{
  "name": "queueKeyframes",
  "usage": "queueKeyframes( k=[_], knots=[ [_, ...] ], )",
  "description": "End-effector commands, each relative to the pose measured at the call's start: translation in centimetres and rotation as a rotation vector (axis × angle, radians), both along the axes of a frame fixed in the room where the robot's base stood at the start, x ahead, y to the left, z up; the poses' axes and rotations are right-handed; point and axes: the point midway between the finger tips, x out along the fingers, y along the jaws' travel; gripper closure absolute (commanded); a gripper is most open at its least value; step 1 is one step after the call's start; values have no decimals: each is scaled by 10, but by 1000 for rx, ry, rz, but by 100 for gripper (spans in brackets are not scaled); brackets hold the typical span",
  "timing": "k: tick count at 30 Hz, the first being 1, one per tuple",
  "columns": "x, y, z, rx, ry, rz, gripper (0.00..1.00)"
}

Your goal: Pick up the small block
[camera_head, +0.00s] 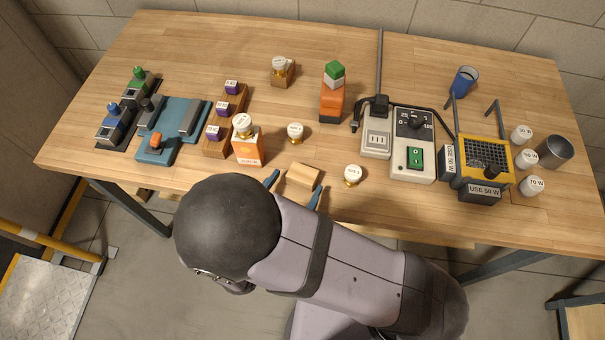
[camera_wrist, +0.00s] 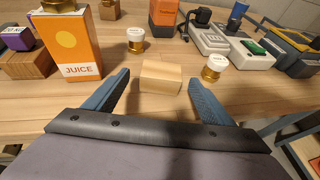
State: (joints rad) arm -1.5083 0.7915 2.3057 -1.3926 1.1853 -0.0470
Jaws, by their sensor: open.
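The small block (camera_head: 303,176) is a plain, light wooden piece lying on the table near its front edge. In the wrist view the small block (camera_wrist: 161,77) sits just ahead of and between the fingertips, nearer the middle than either finger. My gripper (camera_head: 295,187) is open, with one blue finger on each side of the block. In the wrist view my gripper (camera_wrist: 160,80) shows a visible gap between each finger and the block. Nothing is held. My arm hides part of the table's front edge.
A juice carton (camera_head: 248,148) stands left of the block. White-capped brass pieces stand nearby, one behind (camera_head: 295,132) and one to the right (camera_head: 353,174). An orange-and-green stack (camera_head: 332,95) and a power strip (camera_head: 376,140) stand farther back. The wooden table (camera_head: 200,60) has bare space behind the block.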

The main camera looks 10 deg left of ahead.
Motion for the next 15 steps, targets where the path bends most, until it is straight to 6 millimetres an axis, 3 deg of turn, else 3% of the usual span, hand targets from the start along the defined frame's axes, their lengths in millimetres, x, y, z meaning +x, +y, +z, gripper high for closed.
queueKeyframes(
  k=[15],
  knots=[
    [44,-13,-17,-1,0,-3,23]
  ],
)
